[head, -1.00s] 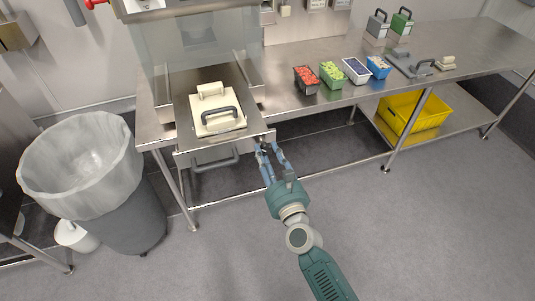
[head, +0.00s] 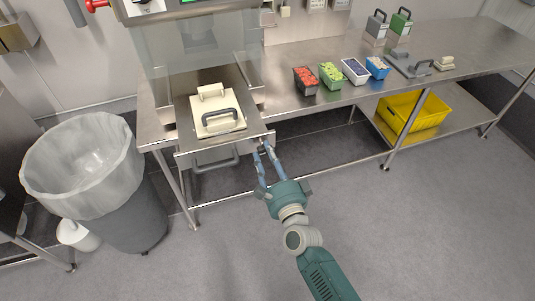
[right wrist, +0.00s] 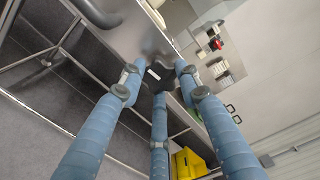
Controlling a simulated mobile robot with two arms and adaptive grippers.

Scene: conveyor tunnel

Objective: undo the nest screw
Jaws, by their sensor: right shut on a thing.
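The nest screw shows in the right wrist view as a dark knob (right wrist: 158,73) with a white mark, at the front edge of the steel nest. My right gripper (right wrist: 155,80) has its blue fingers closed around this knob. In the head view, my right gripper (head: 264,147) is at the front right corner of the pulled-out nest (head: 181,151), and its fingers mostly hide the knob. A cream block with a dark handle (head: 218,123) sits in the nest. My left gripper is not in view.
Tubs of red, green, dark and mixed pieces (head: 331,76) stand on the steel bench (head: 290,55). A yellow crate (head: 412,112) is on the lower shelf. A lined bin (head: 82,165) stands at the left. The floor in front is clear.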

